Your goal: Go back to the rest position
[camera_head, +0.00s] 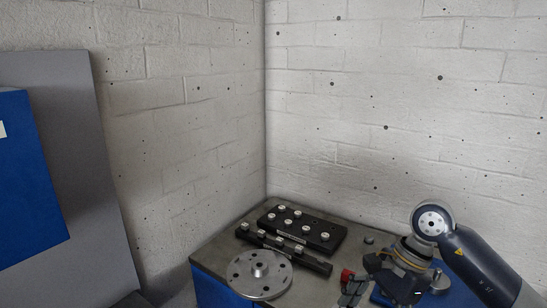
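My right arm comes in from the right, and its gripper (354,288) points down and left over the front right of the bench. Its fingers are small and partly cut off by the lower picture edge, so I cannot tell whether they are open or shut. A small red part (347,275) shows at the finger end. A grey metal rotor disc (258,274) with a central hub and holes lies flat on the bench, left of the gripper and apart from it. My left gripper is not in view.
The bench (215,248) stands in the corner against white brick walls. A black block with several silver weights (318,236) lies at the back, with a narrow black rail (300,255) before it. A small dark knob (368,240) stands near the wall. A blue-and-grey cabinet (75,120) fills the left.

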